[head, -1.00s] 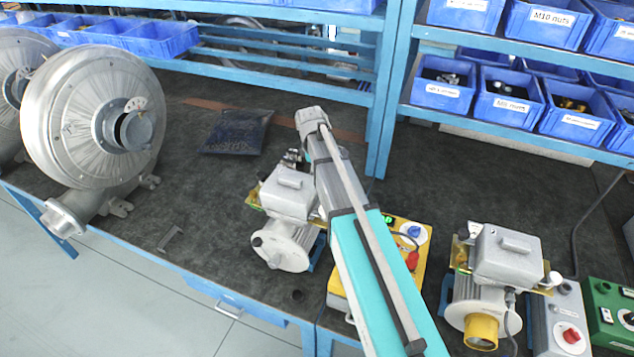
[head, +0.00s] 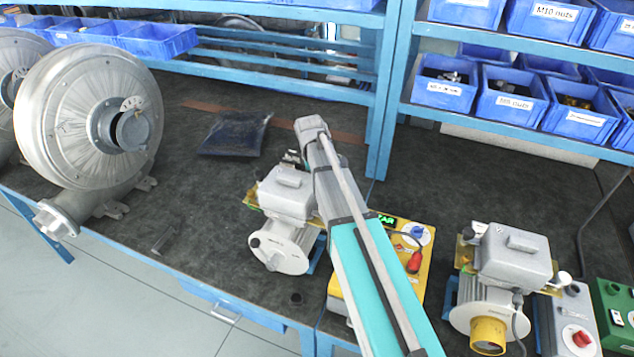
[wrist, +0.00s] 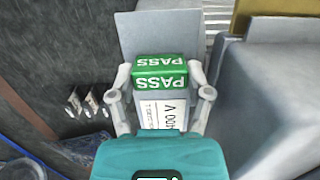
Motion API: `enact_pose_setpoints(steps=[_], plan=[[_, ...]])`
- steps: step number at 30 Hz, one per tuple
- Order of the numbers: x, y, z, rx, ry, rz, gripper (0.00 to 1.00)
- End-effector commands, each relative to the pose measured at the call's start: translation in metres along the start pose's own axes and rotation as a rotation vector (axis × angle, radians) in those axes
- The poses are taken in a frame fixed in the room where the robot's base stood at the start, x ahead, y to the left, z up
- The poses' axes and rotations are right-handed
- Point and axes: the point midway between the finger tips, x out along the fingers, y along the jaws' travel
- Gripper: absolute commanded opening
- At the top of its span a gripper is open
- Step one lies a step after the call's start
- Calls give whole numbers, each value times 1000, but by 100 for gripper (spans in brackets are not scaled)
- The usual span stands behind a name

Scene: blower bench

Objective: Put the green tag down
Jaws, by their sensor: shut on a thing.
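The green tag (wrist: 160,72) with white PASS lettering shows in the wrist view between the fingers of my gripper (wrist: 160,86). The gripper is shut on it. The tag is over a grey metal surface (wrist: 142,30), beside a white label reading 400 V (wrist: 163,114). I cannot tell whether the tag touches the surface. In the head view my arm reaches over the bench behind the left grey motor (head: 285,195); the gripper and tag are mostly hidden by the arm and motor.
A second motor (head: 510,255) is at the right. A large blower (head: 75,110) is at left. A dark bag (head: 235,133) lies behind. Blue bins (head: 510,105) fill the shelves.

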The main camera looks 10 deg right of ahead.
Motion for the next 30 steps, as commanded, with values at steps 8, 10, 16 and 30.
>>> enact_pose_setpoints(steps=[8, 10, 16, 30], plan=[[2, -1, -1, -1, 0, 0, 28], [4, -1, -1, -1, 0, 0, 28], [2, 0, -1, -1, 0, 0, 79], [-3, 0, 0, -1, 0, 0, 79]])
